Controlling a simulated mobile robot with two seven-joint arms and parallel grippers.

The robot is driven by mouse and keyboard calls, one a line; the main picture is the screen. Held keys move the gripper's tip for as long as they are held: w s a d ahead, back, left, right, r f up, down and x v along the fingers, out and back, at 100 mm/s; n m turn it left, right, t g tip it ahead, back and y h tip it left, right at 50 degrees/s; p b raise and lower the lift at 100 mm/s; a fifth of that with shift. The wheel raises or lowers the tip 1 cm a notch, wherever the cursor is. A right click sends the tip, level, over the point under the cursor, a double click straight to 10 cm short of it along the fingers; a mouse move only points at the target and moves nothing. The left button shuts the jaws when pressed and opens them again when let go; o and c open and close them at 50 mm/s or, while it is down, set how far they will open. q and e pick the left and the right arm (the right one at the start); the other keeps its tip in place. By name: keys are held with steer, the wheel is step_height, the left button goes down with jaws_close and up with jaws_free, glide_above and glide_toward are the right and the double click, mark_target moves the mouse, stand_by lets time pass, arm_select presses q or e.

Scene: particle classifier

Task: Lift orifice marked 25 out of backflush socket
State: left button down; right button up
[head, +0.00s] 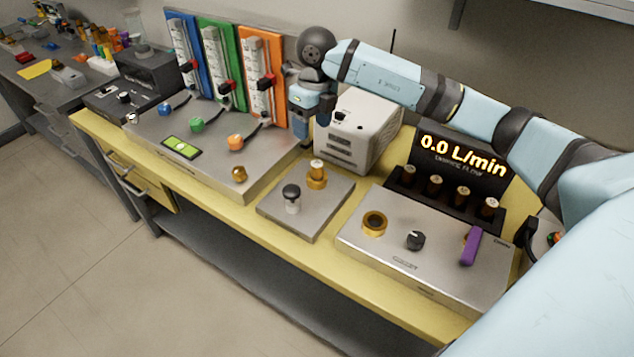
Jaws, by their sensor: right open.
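A brass orifice with a pale top (317,172) stands upright in a brass socket (317,183) on the small grey plate (304,207); I take this for the backflush socket. Its marking is too small to read. A black-topped knob (292,193) is beside it on the same plate. My right gripper (311,120) points down behind the plate, between the orange flowmeter and the white box. It is open, with nothing visible between its fingers, apart from and above the orifice. My left gripper is not in view.
Several similar orifices stand in a black rack (447,200) under the 0.0 L/min display (460,157). In front is a silver panel (420,255) with an empty-looking brass ring, black knob and purple lever. A white box (358,133) and flowmeter panel (225,65) flank my right gripper.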

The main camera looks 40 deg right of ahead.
mark_target(317, 163)
steer(key=shift+h, duration=0.5)
steer(key=f, duration=0.2)
steer(key=d+f, duration=0.1)
steer(key=f, duration=0.4)
steer(key=shift+w+d+f, duration=0.2)
steer(key=shift+d+f, duration=0.15)
steer(key=shift+d, duration=0.05)
steer(key=shift+s+a+f, duration=0.1)
steer(key=shift+a+f, duration=0.05)
steer(key=shift+f, duration=1.2)
steer(key=shift+s+a+f, duration=0.1)
steer(key=shift+f, duration=1.2)
steer(key=c, duration=1.1)
steer(key=shift+o, duration=0.2)
steer(key=shift+r, duration=0.15)
